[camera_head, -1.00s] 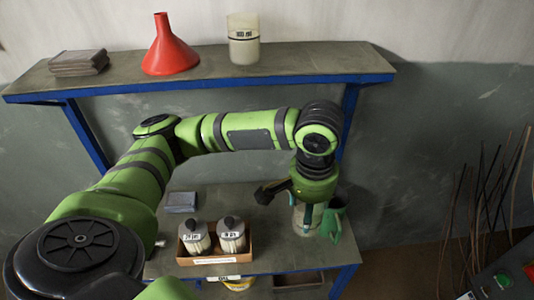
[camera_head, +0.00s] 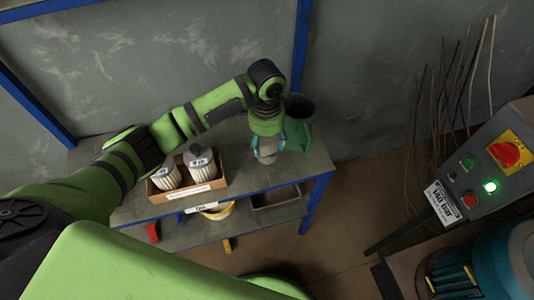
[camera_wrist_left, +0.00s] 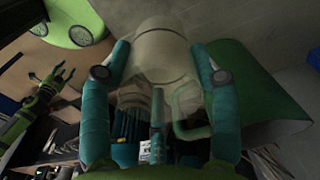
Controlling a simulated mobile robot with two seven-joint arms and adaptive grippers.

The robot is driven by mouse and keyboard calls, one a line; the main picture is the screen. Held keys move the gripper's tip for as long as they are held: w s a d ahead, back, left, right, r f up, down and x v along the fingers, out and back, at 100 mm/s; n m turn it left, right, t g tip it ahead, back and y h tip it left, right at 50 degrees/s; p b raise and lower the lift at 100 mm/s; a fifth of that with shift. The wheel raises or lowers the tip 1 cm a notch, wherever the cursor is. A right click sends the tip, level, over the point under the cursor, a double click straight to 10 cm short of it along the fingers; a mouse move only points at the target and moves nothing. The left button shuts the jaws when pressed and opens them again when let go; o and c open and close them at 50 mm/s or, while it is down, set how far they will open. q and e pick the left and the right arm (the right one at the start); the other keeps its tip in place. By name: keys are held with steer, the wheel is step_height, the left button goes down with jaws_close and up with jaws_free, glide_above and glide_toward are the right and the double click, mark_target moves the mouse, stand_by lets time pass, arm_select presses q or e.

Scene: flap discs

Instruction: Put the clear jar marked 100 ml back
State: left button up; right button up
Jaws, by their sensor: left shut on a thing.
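A clear, pale jar (camera_head: 266,153) hangs upright or nearly so in my left gripper (camera_head: 268,142), at the right part of the bench. In the left wrist view the jar (camera_wrist_left: 165,58) lies between the teal fingers of my left gripper (camera_wrist_left: 162,75), which is shut on it. No mark on this jar can be read. I cannot tell whether its base touches the bench. My right gripper (camera_wrist_left: 50,82) shows small at the left of the wrist view, with its fingers apart and nothing visible between them.
A green jug (camera_head: 299,112) stands close beside the held jar. A control panel (camera_head: 485,170) with a lit green button is at right.

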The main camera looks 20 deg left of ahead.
mark_target(267, 153)
arm_select(q)
steer(key=shift+f, duration=2.65)
steer(key=shift+f, duration=0.2)
steer(key=o, duration=1.3)
steer(key=shift+c, duration=0.2)
step_height(267, 153, up, 12)
steer(key=shift+r, duration=0.25)
